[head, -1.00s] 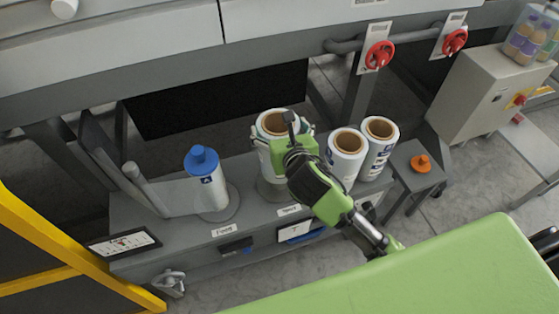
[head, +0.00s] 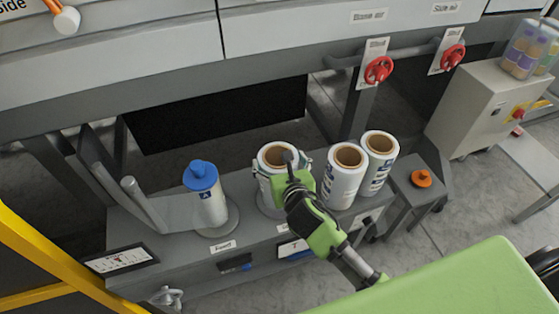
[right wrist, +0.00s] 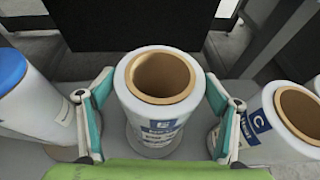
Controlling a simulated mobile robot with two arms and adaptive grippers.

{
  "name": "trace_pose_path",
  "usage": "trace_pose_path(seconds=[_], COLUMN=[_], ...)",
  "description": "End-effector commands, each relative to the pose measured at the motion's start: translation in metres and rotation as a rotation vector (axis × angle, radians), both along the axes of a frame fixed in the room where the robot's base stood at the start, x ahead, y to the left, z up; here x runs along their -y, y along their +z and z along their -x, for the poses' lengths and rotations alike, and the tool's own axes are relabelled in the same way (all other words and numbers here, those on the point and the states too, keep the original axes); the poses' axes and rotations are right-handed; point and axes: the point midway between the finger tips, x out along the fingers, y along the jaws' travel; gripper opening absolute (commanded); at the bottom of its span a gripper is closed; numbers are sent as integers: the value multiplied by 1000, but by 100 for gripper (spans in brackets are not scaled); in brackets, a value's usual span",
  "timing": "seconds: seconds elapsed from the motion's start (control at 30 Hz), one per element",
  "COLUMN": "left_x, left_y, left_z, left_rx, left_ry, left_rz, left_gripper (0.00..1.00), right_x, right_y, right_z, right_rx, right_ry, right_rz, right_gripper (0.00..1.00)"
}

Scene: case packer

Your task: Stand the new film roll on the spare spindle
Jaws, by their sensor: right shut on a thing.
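The film roll (head: 269,184) is white with a brown core and stands upright at the spare place of the grey bench. The round grey base of the spare spindle (head: 265,203) shows under it. The post itself is hidden, and I cannot tell whether the roll rests on the base. My right gripper (head: 282,172) is shut on the roll. In the right wrist view its green fingers grip both sides of the roll (right wrist: 157,122). My left gripper is not in view.
A blue-capped roll (head: 207,196) stands on the feed spindle to the left. Two more white rolls (head: 343,178) (head: 379,158) stand close on the right. An orange knob (head: 421,178) sits on a small grey stand. A yellow frame (head: 50,262) is at lower left.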

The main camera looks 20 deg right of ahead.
Motion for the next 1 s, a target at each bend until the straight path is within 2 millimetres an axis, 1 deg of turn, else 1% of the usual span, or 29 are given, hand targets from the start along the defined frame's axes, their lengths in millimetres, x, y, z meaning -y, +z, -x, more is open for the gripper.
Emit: trace_pose_path(seconds=[0.03,0.1,0.4,0.5,0.57,0.67,1.0], left_x=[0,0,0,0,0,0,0], left_y=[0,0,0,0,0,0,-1], left_z=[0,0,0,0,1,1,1], left_rx=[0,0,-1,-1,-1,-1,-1], left_ry=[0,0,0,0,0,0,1], left_rz=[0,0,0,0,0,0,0], left_gripper=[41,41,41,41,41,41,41], right_x=[0,0,0,0,0,-1,-5], right_y=[-2,-1,-1,3,3,8,33], right_z=[0,0,0,0,5,17,79], right_rx=[-1,-1,-1,0,-1,-1,-2], right_ry=[0,0,0,0,1,2,1], right_rz=[1,0,0,0,2,0,0], right_gripper=[85,99,99,99,99,99,99])
